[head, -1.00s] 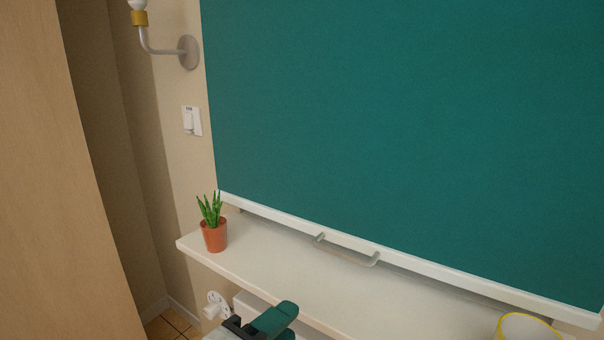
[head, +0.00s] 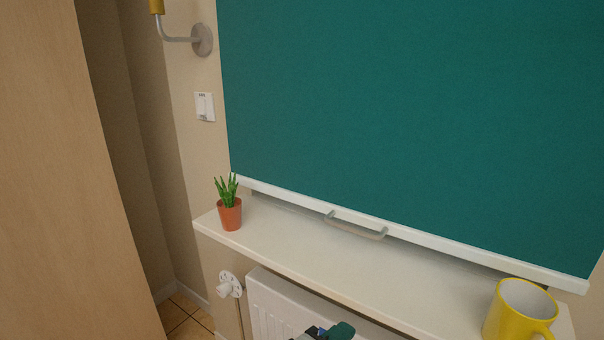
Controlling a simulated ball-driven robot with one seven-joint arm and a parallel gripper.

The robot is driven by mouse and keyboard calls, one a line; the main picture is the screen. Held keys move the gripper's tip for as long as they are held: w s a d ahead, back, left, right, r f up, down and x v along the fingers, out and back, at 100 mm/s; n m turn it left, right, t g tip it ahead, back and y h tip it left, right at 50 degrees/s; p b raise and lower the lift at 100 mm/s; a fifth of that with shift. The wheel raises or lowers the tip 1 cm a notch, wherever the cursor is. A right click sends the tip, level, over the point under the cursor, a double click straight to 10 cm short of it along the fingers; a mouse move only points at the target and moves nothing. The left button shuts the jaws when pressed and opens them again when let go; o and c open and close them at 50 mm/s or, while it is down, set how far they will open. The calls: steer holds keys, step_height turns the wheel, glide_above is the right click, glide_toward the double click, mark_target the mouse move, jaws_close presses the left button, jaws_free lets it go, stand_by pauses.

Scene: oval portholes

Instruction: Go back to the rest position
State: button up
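My gripper (head: 330,333) shows only in part at the bottom edge of the head view, as a dark and green shape in front of the radiator. It is below the shelf and apart from the things on it. Its fingertips cannot be made out clearly, so I cannot tell whether it is open or shut. Most of my arm is out of view.
A white shelf (head: 290,248) carries a potted plant (head: 229,213) and a yellow mug (head: 515,312). Above hangs a green blind (head: 420,120) with a metal handle (head: 355,228). A radiator (head: 270,305) and its valve (head: 229,285) are below. A wooden panel (head: 60,180) stands left.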

steer(key=s+d+f+m+g+y, duration=0.1)
steer(key=s+d+f+m+g, duration=0.2)
steer(key=d+f, duration=0.5)
steer(key=s+d+f+m+g+y, duration=0.1)
steer(key=s+d+f+g, duration=0.25)
steer(key=d+f, duration=0.5)
steer(key=s+d+f+m+g+y, duration=0.1)
steer(key=s+d+f+m+y, duration=0.1)
steer(key=s, duration=0.4)
steer(key=s+d+f+m+g+y, duration=0.1)
steer(key=s+d+f+m+y, duration=0.1)
steer(key=s+f, duration=0.2)
steer(key=s+d+f+m+g+y, duration=0.1)
steer(key=s+f+m, duration=0.1)
steer(key=s, duration=0.7)
steer(key=shift+s+d+f+y, duration=0.4)
steer(key=shift+f, duration=0.05)
